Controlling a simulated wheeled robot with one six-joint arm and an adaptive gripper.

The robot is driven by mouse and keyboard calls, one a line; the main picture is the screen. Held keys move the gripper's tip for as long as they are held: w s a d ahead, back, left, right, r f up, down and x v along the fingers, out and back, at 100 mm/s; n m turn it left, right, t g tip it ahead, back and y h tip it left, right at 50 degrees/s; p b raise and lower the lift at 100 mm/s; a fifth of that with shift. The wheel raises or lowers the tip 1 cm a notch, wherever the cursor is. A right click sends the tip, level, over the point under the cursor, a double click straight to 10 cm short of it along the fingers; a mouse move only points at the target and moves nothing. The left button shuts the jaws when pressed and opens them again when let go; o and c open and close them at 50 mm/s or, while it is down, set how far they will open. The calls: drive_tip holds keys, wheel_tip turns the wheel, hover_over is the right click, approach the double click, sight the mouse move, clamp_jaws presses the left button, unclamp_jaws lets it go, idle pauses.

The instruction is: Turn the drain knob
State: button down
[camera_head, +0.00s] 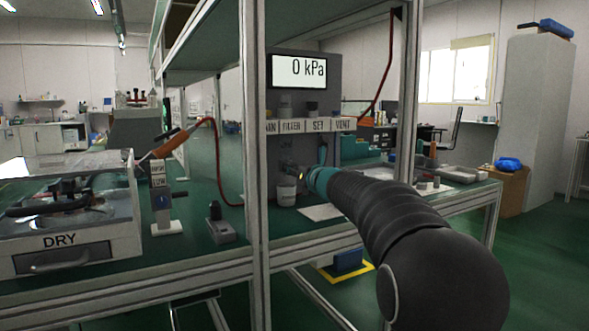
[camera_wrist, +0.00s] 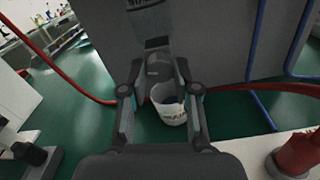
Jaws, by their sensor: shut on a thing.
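A dark grey knob (camera_wrist: 158,70) stands out from the grey panel in the wrist view, under a label cut off by the top edge. My gripper (camera_wrist: 160,66) has one finger on each side of this knob and is shut on it. In the head view my gripper (camera_head: 293,170) is at the lower part of the grey panel (camera_head: 345,87), and the knob cannot be made out there.
The panel's display (camera_head: 299,70) reads 0 kPa. A frame post (camera_head: 256,190) stands left of my arm. A red hose (camera_wrist: 65,78) runs left of the gripper, and blue pipes (camera_wrist: 258,45) are at right.

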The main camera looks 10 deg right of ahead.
drive_tip(key=shift+m+p, duration=3.65)
drive_tip(key=shift+m, duration=4.15)
drive_tip(key=c, duration=0.9)
unclamp_jaws()
drive_tip(key=shift+o, duration=0.2)
drive_tip(key=shift+d, duration=0.1)
drive_tip(key=v, duration=1.2)
